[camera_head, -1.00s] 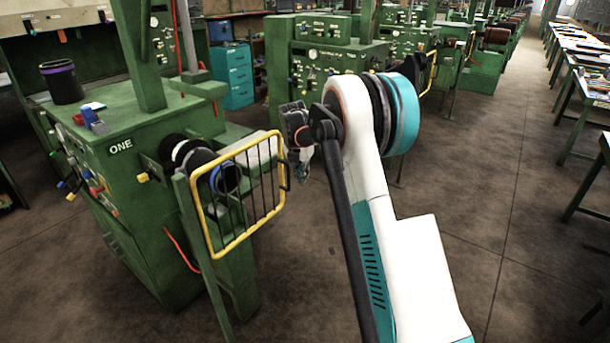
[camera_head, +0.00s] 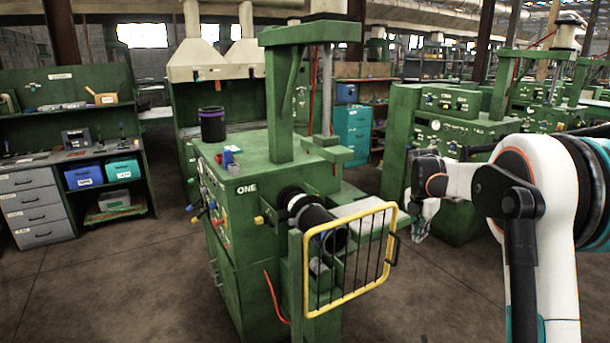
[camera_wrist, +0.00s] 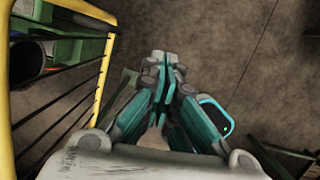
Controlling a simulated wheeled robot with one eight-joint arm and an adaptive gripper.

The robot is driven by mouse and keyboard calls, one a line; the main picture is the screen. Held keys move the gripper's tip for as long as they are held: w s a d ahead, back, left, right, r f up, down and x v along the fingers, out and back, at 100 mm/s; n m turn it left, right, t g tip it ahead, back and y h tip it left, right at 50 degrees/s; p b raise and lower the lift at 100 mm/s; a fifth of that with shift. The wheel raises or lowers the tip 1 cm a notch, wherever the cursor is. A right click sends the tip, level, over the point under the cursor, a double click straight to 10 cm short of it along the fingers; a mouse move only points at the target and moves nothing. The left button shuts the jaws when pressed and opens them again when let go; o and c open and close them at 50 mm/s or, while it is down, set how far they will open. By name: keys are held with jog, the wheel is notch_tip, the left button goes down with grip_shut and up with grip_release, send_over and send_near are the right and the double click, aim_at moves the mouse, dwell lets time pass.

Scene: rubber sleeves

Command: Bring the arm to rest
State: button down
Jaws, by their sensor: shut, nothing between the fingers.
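My arm, white with a dark elbow joint, comes in from the right in the head view. My gripper (camera_head: 420,225) hangs at its end, just right of the yellow-framed guard (camera_head: 395,222) of the green machine marked ONE (camera_head: 225,215). In the wrist view my gripper (camera_wrist: 168,62) shows teal and grey fingers drawn together, with nothing between them and bare floor beyond. The guard's yellow bar (camera_wrist: 104,75) runs down the left of that view, apart from the fingers.
A black sleeve with a purple band (camera_head: 212,124) stands on the machine. A workbench with grey drawers (camera_head: 35,208) and blue and teal bins stands at left. More green machines (camera_head: 440,130) stand behind my arm. Brown floor (camera_head: 110,270) is clear at front left.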

jog(key=s+a+r+m+t+b, duration=0.1)
jog(key=s+a+r+m, duration=0.45)
jog(key=s, duration=0.45)
jog(key=s+a+r+m+t+b, duration=0.2)
jog(key=s+a+r+m, duration=0.2)
jog(key=s+a+m, duration=0.45)
jog(key=s+a+f+m, duration=0.2)
jog(key=s+f+m, duration=0.1)
jog(key=s, duration=0.4)
jog(key=s+a+f+m+t+y+b, duration=0.1)
jog(key=s+a+f+m, duration=0.1)
jog(key=s, duration=0.5)
jog(key=s+a+f+m+t+y, duration=0.1)
jog(key=s+a+f+m, duration=0.1)
jog(key=s+f+m, duration=0.2)
jog(key=s+m, duration=0.1)
jog(key=s, duration=0.2)
jog(key=shift+s+a+b, duration=0.3)
jog(key=shift+s+b, duration=0.1)
